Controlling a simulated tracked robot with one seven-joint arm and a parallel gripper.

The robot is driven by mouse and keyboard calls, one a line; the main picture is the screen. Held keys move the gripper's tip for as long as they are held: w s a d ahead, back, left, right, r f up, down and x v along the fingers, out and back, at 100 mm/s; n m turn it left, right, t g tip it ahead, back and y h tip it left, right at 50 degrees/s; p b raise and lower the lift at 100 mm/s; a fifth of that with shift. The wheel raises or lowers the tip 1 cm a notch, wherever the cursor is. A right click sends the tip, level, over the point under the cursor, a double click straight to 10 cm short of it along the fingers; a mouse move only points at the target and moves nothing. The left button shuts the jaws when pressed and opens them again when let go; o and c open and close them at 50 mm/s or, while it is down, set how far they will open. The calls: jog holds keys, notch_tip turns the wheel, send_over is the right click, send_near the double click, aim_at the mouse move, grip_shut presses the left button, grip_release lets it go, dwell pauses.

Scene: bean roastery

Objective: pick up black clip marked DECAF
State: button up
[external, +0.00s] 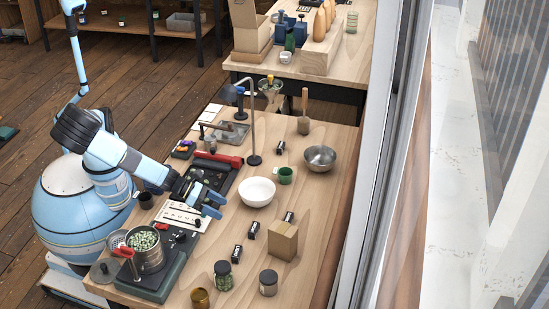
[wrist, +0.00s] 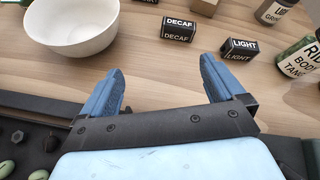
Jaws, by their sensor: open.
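The black clip marked DECAF (wrist: 178,29) lies on the wooden table, its white lettering facing me in the wrist view. In the external view the DECAF clip (external: 253,230) is between the white bowl and the cardboard box. My gripper (wrist: 161,67) is open and empty, its two blue fingers spread wide. The clip is beyond the fingertips and apart from them. In the external view my gripper (external: 214,204) is over the table's near side, left of the clip.
A similar clip marked LIGHT (wrist: 239,49) lies right of DECAF. The white bowl (wrist: 70,30) is on the left. The cardboard box (external: 283,240) stands behind the clip. Jars (external: 268,283) stand at the front. Bare wood lies between my fingers and DECAF.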

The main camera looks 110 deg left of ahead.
jog(key=d+m, duration=0.1)
jog(key=m, duration=0.1)
jog(key=d+m+t+h, duration=0.1)
jog(key=m, duration=0.1)
jog(key=shift+w, duration=0.1)
jog(key=shift+w+f, duration=0.1)
jog(key=shift+w, duration=0.05)
send_near(251, 228)
jog(key=w+f, duration=0.3)
jog(key=shift+w+a, duration=0.35)
jog(key=shift+w, duration=0.05)
jog(key=shift+r+x, duration=0.15)
jog(key=shift+x, duration=1.25)
jog(key=shift+r+x, duration=0.1)
jog(key=shift+x, duration=1.25)
jog(key=shift+w, duration=0.1)
jog(key=c, duration=1)
